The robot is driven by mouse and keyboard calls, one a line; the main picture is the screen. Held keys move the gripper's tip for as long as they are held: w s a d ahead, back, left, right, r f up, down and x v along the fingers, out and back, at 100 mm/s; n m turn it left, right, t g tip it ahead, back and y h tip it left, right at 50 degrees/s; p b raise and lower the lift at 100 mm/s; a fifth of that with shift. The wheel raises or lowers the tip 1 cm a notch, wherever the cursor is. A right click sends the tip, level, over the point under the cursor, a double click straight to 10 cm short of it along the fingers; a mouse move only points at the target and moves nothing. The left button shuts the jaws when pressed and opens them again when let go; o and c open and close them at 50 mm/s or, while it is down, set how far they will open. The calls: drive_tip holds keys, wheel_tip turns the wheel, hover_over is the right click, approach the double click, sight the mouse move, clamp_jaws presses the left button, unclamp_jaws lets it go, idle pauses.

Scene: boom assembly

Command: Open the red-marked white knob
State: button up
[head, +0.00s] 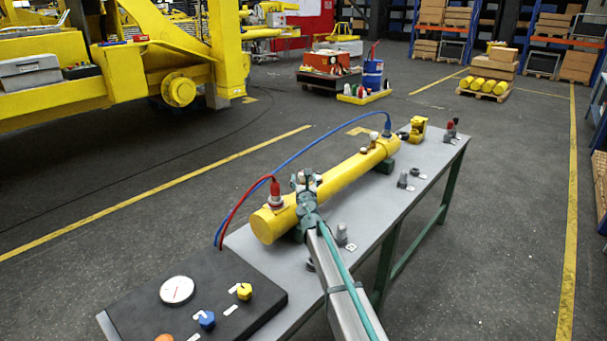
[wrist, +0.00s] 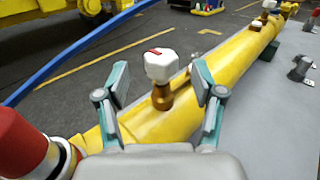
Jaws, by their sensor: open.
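The white knob with a red mark on top (wrist: 161,66) sits on a brass stem on the yellow cylinder (wrist: 221,85). In the wrist view it stands ahead of my gripper (wrist: 158,82), centred between the two spread fingers, with a visible gap on each side. My gripper is open and holds nothing. In the head view my gripper (head: 307,183) is over the near half of the yellow cylinder (head: 347,174) and largely hides the knob there.
A red fitting (head: 275,193) with a hose stands close to my gripper at the cylinder's near end. A second knob (head: 372,140) is farther along. A blue hose (head: 330,130) arches behind the cylinder. A gauge panel (head: 205,272) and small parts occupy the bench.

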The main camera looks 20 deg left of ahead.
drive_tip(key=shift+x, duration=2.15)
drive_tip(key=c, duration=1.1)
drive_tip(key=shift+c, duration=0.3)
